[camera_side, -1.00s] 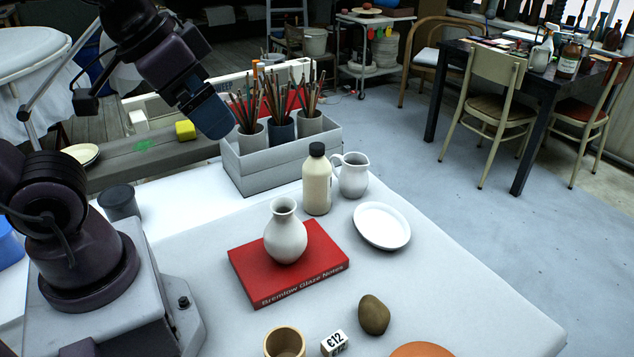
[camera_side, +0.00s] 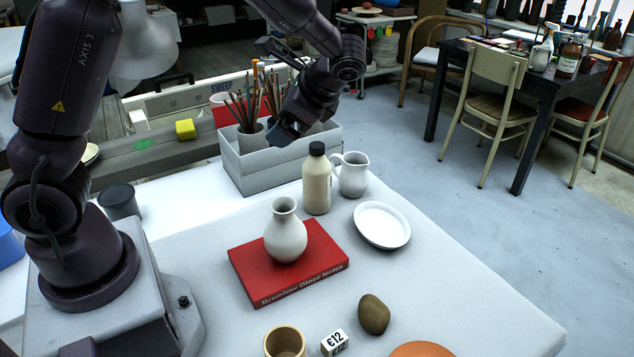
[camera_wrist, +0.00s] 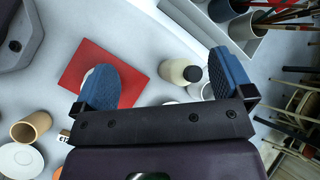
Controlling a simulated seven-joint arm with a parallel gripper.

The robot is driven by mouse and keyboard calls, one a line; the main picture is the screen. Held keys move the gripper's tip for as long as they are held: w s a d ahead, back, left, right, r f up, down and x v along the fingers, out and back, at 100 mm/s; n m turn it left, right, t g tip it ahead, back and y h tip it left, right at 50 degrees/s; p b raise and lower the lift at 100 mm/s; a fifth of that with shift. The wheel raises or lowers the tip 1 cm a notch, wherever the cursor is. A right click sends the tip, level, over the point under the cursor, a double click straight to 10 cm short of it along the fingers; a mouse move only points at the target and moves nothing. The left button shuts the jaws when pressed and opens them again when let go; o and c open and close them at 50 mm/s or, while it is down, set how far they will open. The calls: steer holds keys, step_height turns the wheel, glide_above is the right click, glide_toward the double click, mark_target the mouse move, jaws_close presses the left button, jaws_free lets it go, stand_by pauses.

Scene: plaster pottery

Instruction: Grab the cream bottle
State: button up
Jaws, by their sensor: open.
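The cream bottle (camera_side: 317,186) with a dark cap stands upright on the white table, between the white vase and the white jug. In the wrist view the bottle (camera_wrist: 181,72) shows from above, between my two blue finger pads and beyond them, nearer the right pad. My gripper (camera_side: 283,133) is up in the air, above and to the left of the bottle in the side view, in front of the brush box. In the wrist view my gripper (camera_wrist: 168,85) is open with nothing between its pads.
A white jug (camera_side: 354,176) stands close to the bottle's right. A white vase (camera_side: 286,240) stands on a red book (camera_side: 250,277) in front. The grey box (camera_side: 246,172) with brush pots is behind left. A white plate (camera_side: 382,226) lies to the right.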

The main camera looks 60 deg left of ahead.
steer(key=w+a+f+m+y, duration=0.2)
steer(key=w+f+m+y, duration=0.25)
steer(key=f, duration=0.25)
steer(key=m+t+y, duration=0.1)
steer(key=m+y, duration=0.3)
steer(key=y, duration=0.1)
glide_above(325, 190)
step_height(325, 190, down, 7)
steer(key=shift+a+r, duration=0.1)
steer(key=shift+r, duration=0.1)
steer(key=shift+m, duration=0.25)
step_height(325, 190, down, 8)
steer(key=shift+a+r, duration=0.1)
steer(key=shift+r, duration=0.1)
steer(key=shift+a+r, duration=0.2)
steer(key=shift+a, duration=1.25)
steer(key=c, duration=1.2)
steer(key=shift+c, duration=0.4)
steer(key=shift+r, duration=0.15)
